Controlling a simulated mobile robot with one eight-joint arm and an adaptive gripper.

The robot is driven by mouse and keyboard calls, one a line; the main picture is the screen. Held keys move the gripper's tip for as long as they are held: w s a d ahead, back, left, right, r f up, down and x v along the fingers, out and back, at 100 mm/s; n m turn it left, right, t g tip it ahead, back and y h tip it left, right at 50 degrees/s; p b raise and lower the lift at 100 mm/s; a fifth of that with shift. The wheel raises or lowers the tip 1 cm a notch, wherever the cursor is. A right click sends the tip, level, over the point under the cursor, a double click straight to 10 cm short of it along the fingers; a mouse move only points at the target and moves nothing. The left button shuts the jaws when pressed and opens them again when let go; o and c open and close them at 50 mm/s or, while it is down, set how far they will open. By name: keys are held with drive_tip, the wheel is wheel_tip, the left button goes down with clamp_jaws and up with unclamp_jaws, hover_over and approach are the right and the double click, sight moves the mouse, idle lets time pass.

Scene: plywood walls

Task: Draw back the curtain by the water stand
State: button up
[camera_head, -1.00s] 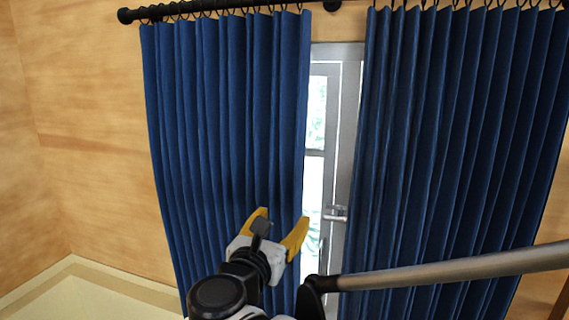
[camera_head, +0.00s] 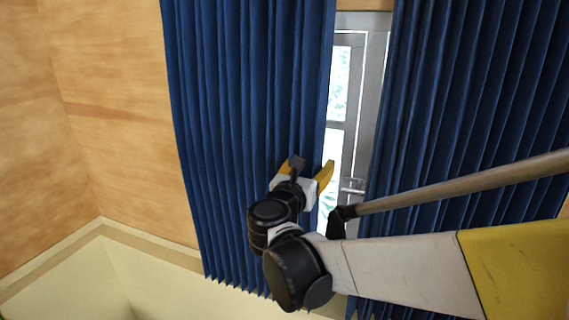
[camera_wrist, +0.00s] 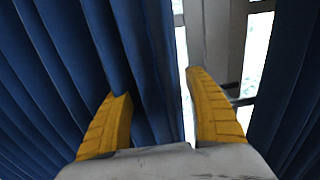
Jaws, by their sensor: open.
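Two blue pleated curtains hang before a grey-framed glazed door or window. The left curtain (camera_head: 245,110) has its inner edge beside a narrow gap, and the right curtain (camera_head: 465,90) hangs past it. My gripper (camera_head: 310,167) has yellow fingers and is open at the left curtain's inner edge. In the wrist view, the gripper (camera_wrist: 165,110) has its left finger against or in the folds of the left curtain (camera_wrist: 145,60). Its right finger lies over the gap, with the curtain's edge folds between the fingers. I cannot tell whether both fingers touch cloth.
The grey frame (camera_head: 371,80) shows in the gap, with a handle (camera_head: 353,186) just right of my gripper. A brown pole (camera_head: 460,188) slants across the right curtain.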

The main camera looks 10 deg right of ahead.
drive_tip(key=c, duration=0.8)
clamp_jaws()
drive_tip(key=w+a+b, duration=0.2)
drive_tip(key=w+a, duration=0.4)
drive_tip(key=a, duration=0.5)
drive_tip(key=w+a+b, duration=0.2)
drive_tip(key=w+a, duration=0.5)
drive_tip(key=a, duration=0.5)
drive_tip(key=shift+w+b, duration=0.15)
drive_tip(key=shift+b, duration=0.2)
drive_tip(key=shift+f, duration=0.1)
drive_tip(key=shift+o, duration=2)
unclamp_jaws()
drive_tip(key=o, duration=0.4)
drive_tip(key=shift+a, duration=0.2)
